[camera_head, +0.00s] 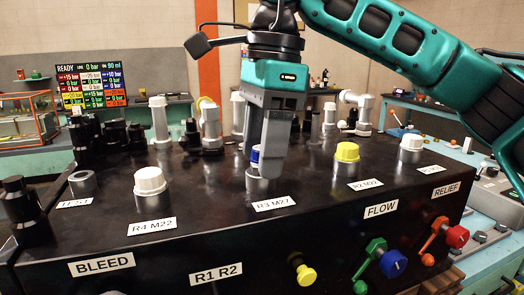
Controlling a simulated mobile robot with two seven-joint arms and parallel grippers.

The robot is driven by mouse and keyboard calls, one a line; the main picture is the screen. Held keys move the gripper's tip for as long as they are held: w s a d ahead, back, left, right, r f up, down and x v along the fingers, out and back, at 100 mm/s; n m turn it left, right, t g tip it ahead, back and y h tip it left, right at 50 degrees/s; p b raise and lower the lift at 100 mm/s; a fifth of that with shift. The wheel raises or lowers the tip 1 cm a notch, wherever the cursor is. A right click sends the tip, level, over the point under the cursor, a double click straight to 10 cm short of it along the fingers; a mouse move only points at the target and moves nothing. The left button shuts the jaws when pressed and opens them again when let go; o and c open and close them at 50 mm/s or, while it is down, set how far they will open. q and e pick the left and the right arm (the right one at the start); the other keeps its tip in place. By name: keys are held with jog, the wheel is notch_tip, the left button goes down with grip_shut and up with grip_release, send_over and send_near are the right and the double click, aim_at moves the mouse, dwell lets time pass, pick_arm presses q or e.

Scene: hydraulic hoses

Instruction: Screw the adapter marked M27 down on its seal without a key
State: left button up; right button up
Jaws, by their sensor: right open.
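The label R3 M27 (273,204) is on the black block's top. Just behind it stands a metal adapter (258,184) with a blue part (255,154) at its top, mostly hidden by my right gripper. My right gripper (268,165) points straight down at this adapter, its fingers open and reaching to about the adapter's height. I cannot tell whether the fingers touch it. The seal is hidden. My left gripper is not in view.
On the black block (225,228), a white-capped fitting (150,183) stands to the left, and a yellow-capped fitting (347,153) and another white-capped one (411,145) to the right. Tall pipe fittings (160,120) stand behind. Knobs and levers (376,250) line the front. A display (91,85) is behind.

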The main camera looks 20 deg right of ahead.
jog(key=shift+f, duration=0.3)
jog(key=shift+c, duration=0.2)
jog(key=c, duration=0.9)
jog(key=o, duration=0.9)
jog(key=shift+o, duration=0.2)
jog(key=shift+r, duration=0.1)
